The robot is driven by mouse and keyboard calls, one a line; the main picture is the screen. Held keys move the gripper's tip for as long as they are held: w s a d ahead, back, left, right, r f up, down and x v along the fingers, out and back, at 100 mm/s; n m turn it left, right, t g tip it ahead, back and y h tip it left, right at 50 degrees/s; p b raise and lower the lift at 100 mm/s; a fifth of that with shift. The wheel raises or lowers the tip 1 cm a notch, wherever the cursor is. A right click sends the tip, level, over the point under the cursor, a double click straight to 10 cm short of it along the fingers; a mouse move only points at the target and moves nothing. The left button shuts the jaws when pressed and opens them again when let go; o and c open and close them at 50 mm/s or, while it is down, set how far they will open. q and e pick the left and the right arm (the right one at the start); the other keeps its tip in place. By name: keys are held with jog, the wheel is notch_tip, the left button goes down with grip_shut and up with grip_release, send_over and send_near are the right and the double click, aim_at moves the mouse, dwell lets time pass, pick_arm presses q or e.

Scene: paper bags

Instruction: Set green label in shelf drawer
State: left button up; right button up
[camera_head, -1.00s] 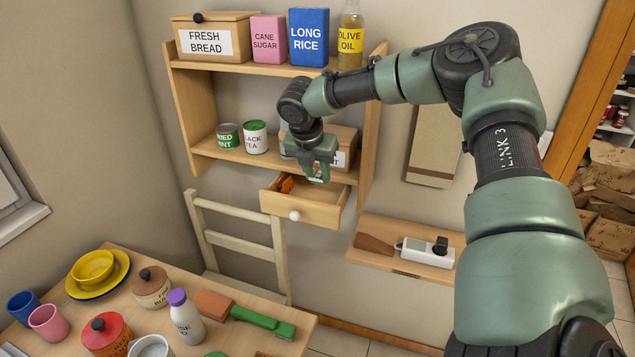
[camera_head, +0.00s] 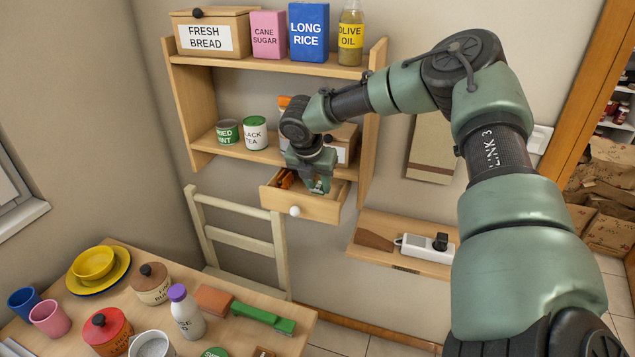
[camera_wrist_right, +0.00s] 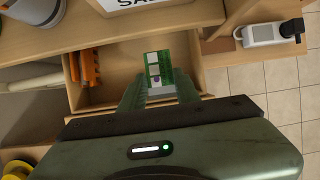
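The green label (camera_wrist_right: 159,70), a small card with white patches, sits between the fingertips of my right gripper (camera_wrist_right: 160,92). The fingers look shut on it. In the head view the gripper (camera_head: 314,182) points down into the right part of the open shelf drawer (camera_head: 318,209), and a bit of green shows at its tips. The drawer also shows in the wrist view (camera_wrist_right: 112,62), with the label over its inside. I cannot tell whether the label touches the drawer floor. My left gripper is not in view.
Orange items (camera_wrist_right: 86,70) lie in the drawer's left part; its middle is bare. A box (camera_head: 344,144) and two tins stand on the shelf just above. A small ledge with a white power strip (camera_head: 420,246) is at the right. A chair (camera_head: 240,240) stands below.

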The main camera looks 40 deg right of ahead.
jog(key=o, duration=0.3)
jog(key=shift+r, duration=0.1)
jog(key=shift+r, duration=0.1)
jog(key=b+v, duration=0.1)
jog(key=v, duration=1.2)
jog(key=shift+d, duration=0.15)
